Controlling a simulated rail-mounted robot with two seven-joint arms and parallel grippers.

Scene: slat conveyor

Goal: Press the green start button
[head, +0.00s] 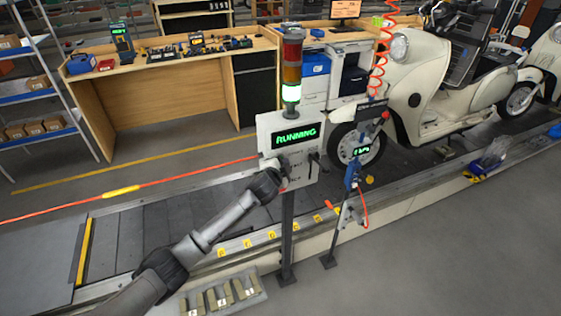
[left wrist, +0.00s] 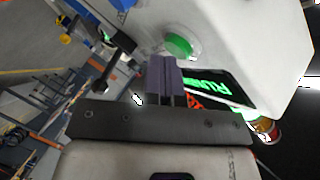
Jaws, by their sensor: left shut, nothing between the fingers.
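The control box (head: 290,148) is a pale panel on a dark post, with a display (head: 297,135) reading "RUNNING" in green letters. My left gripper (head: 284,180) is at the lower left of the box's face, shut and empty. In the left wrist view the shut fingers (left wrist: 163,78) point at the box, and the round green start button (left wrist: 179,45) shows just beyond their tips. I cannot tell whether they touch it. In the head view the gripper hides the button. My right gripper is not in view.
A signal tower (head: 291,75) on the box has its green section lit. A cream scooter (head: 440,85) stands on the slat conveyor (head: 140,235) at the right. A blue hanging tool (head: 352,175) is close right of the box. A tray (head: 258,299) of parts sits below.

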